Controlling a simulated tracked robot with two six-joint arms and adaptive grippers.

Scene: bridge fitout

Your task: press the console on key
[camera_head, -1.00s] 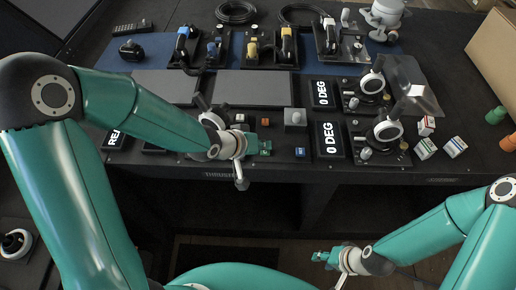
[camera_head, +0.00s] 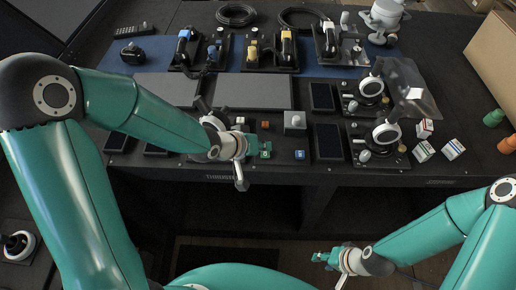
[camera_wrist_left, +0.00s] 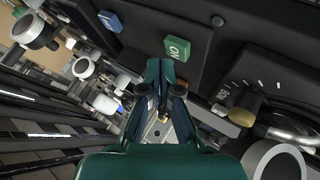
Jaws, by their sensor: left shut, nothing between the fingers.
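The green ON key (camera_head: 265,154) is on the front part of the console, and it also shows in the left wrist view (camera_wrist_left: 178,47) with its white lettering readable. My left gripper (camera_head: 251,147) is shut and empty, just left of the key in the head view. In the left wrist view its fingers (camera_wrist_left: 165,75) are together right beside the key; I cannot tell whether they touch it. A blue key (camera_head: 300,155) is to the right of the green one. My right gripper (camera_head: 325,257) is low in front of the console, away from the keys, too small to judge.
Two dark displays (camera_head: 328,142) (camera_head: 322,97) stand right of the keys, beside levers with white round knobs (camera_head: 387,133). An orange key (camera_head: 266,124) and a grey knob (camera_head: 295,120) are behind the green key. Small boxes (camera_head: 424,151) lie at the right.

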